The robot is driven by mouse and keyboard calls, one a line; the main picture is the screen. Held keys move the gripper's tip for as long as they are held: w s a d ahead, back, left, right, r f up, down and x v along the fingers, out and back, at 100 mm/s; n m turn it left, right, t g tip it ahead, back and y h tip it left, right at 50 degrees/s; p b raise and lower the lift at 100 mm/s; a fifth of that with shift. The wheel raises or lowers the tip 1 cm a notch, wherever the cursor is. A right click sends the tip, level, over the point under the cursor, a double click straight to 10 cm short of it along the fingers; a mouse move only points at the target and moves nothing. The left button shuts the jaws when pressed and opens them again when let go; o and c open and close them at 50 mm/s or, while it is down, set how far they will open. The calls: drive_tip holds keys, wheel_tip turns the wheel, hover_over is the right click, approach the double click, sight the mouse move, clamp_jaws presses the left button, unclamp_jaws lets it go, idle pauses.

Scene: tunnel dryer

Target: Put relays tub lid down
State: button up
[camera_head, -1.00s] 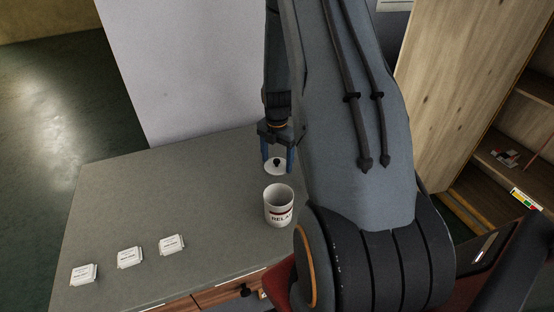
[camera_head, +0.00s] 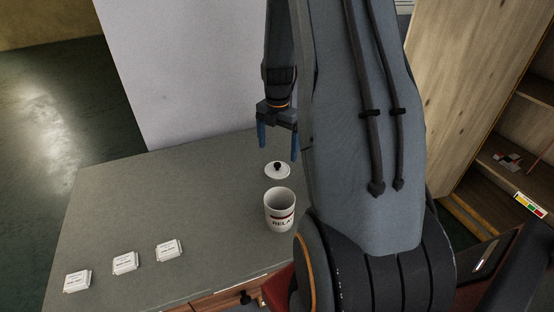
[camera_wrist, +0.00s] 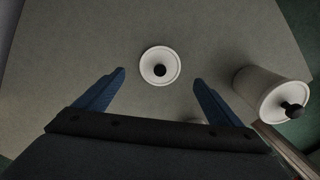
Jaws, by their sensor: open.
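The relays tub (camera_head: 279,216) is a white, open-topped cylinder with a red band and dark lettering, upright on the grey table. Its white round lid (camera_head: 277,171), with a black knob on top, lies flat on the table just behind the tub, apart from it. The lid also shows in the wrist view (camera_wrist: 149,58), between and beyond my fingertips. My gripper (camera_head: 278,153) is open and empty above the lid, its blue fingers clear of it. A pale sliver at the gripper's edge in the wrist view may be the tub's rim.
A second white tub (camera_wrist: 258,85) with a black-knobbed lid stands at right in the wrist view; my arm seems to hide it in the head view. Several white labelled packets (camera_head: 125,262) lie at front left. A wooden shelf (camera_head: 462,100) stands at right.

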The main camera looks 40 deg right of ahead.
sight(277, 163)
wheel_tip(277, 163, up, 5)
drive_tip(key=b, duration=0.1)
drive_tip(key=s+a+r+m, duration=0.1)
drive_tip(key=s+a+m, duration=0.3)
drive_tip(key=a+m, duration=0.3)
drive_tip(key=s+a+r+m+t, duration=0.1)
drive_tip(key=s+a+m, duration=0.4)
drive_tip(key=a+m, duration=0.2)
drive_tip(key=s+a+r+m, duration=0.1)
drive_tip(key=s+a+m, duration=0.3)
drive_tip(key=a+m, duration=0.3)
drive_tip(key=a, duration=0.3)
drive_tip(key=shift+s+a+r+m, duration=0.3)
drive_tip(key=shift+r+m, duration=0.05)
drive_tip(key=shift+m, duration=0.05)
drive_tip(key=shift+f, duration=0.15)
idle(0.9)
